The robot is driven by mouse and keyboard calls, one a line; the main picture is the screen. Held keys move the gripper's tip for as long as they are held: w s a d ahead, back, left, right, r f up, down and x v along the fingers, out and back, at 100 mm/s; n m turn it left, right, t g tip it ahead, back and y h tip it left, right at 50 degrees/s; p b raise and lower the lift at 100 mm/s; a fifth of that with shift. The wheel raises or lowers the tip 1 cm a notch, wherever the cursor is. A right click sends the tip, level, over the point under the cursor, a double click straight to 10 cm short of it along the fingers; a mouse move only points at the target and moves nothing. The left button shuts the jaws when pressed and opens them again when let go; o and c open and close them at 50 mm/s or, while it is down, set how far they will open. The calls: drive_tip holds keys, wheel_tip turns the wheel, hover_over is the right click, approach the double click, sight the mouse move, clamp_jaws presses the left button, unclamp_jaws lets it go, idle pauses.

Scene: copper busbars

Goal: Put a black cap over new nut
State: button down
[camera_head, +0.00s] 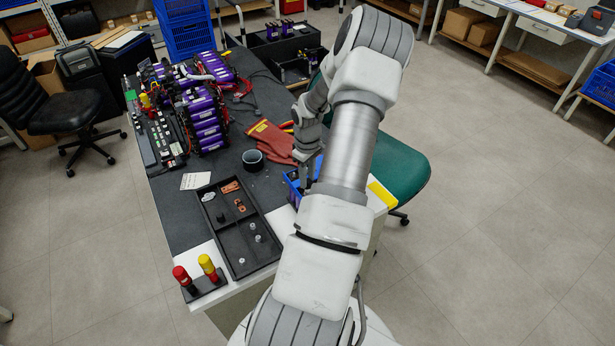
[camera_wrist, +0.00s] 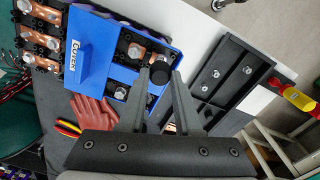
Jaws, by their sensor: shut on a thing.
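In the wrist view my gripper (camera_wrist: 161,82) is shut on a round black cap (camera_wrist: 159,71) at its fingertips. The cap is over the open part of a blue box (camera_wrist: 105,52), near a copper busbar (camera_wrist: 148,52) with a silver nut (camera_wrist: 135,50) on it. The nut shows bare, just left of and beyond the cap. I cannot tell the height of the cap above the box. Another silver nut (camera_wrist: 120,92) shows in the box left of the fingers. In the head view my arm hides most of the blue box (camera_head: 291,190) and the cap.
A black tray (camera_head: 218,240) with copper pieces and several small parts lies beside the box. Red gloves (camera_head: 272,140), a dark cup (camera_head: 252,160) and a purple battery pack (camera_head: 207,125) are on the bench. Red and yellow screwdrivers (camera_head: 207,266) stand at the near corner.

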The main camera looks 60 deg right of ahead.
drive_tip(key=shift+f, duration=0.1)
drive_tip(key=shift+f+b, duration=1.2)
drive_tip(key=shift+f, duration=0.3)
drive_tip(key=shift+f, duration=0.1)
drive_tip(key=c, duration=0.5)
unclamp_jaws()
drive_tip(key=shift+r+p, duration=2.1)
drive_tip(key=shift+r, duration=0.95)
